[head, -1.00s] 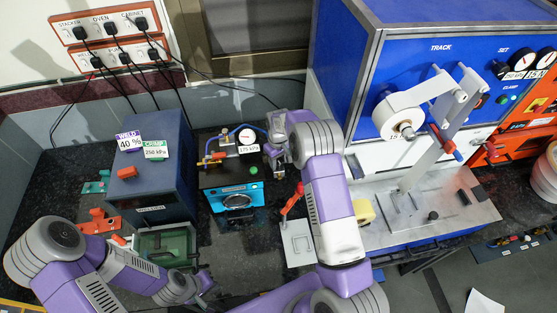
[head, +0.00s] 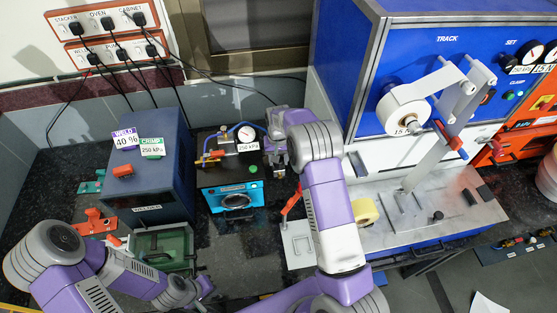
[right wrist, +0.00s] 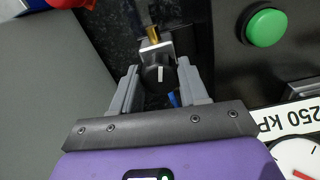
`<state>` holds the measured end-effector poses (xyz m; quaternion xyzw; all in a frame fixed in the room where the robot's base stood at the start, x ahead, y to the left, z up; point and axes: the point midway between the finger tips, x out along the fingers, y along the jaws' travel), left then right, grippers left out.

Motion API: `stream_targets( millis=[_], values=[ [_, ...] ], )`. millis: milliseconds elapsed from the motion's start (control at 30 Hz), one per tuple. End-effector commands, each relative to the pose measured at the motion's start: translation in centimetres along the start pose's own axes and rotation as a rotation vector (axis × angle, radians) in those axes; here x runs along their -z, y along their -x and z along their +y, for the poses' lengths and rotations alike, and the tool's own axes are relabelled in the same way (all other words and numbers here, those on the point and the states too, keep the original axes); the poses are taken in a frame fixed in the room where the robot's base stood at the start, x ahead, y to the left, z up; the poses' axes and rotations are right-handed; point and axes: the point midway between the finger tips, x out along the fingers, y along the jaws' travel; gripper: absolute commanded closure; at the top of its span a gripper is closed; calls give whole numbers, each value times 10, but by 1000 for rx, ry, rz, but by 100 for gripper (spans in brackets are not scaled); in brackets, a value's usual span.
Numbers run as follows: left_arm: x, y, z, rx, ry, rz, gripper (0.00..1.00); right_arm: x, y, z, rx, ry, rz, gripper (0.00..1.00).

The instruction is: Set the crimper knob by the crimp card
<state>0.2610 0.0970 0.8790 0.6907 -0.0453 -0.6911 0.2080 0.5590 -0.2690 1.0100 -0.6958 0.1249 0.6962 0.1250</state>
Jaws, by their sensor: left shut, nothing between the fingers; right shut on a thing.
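The crimper (head: 235,197) is a dark box with a cyan front, at the middle of the head view. Its readout label (head: 248,147) shows 250 kPa below a round gauge (head: 246,134). The green-headed crimp card (head: 151,150) reads 250 kPa and stands on the blue welder. My right gripper (head: 277,160) is at the crimper's right back corner. In the right wrist view it is shut on the black knob (right wrist: 158,76), whose white mark points nearly straight up the picture. My left gripper (head: 203,288) is shut and empty at the lower left, away from the crimper.
The blue welder (head: 150,190) stands left of the crimper, with a purple 40 % card (head: 125,138) on it. A green tray (head: 165,250) lies near my left arm. A large blue tape machine (head: 440,60) stands at the right. A green button (right wrist: 266,27) is near my right gripper.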

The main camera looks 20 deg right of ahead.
Motion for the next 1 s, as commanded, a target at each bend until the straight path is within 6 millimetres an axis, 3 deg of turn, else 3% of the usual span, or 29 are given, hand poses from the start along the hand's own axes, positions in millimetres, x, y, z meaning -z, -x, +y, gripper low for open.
stream_targets(
  millis=[667,700,867,1000],
  values=[
    [0,-2,-1,0,0,0,100,0,2,0,-1,-82,1,87],
    [0,-2,-1,0,0,0,100,0,2,0,0,-82,1,55],
    [0,-3,-1,0,0,0,100,0,1,0,0,-81,1,31],
    [0,-3,-1,0,0,0,100,0,1,0,0,-81,0,31]
  ],
)
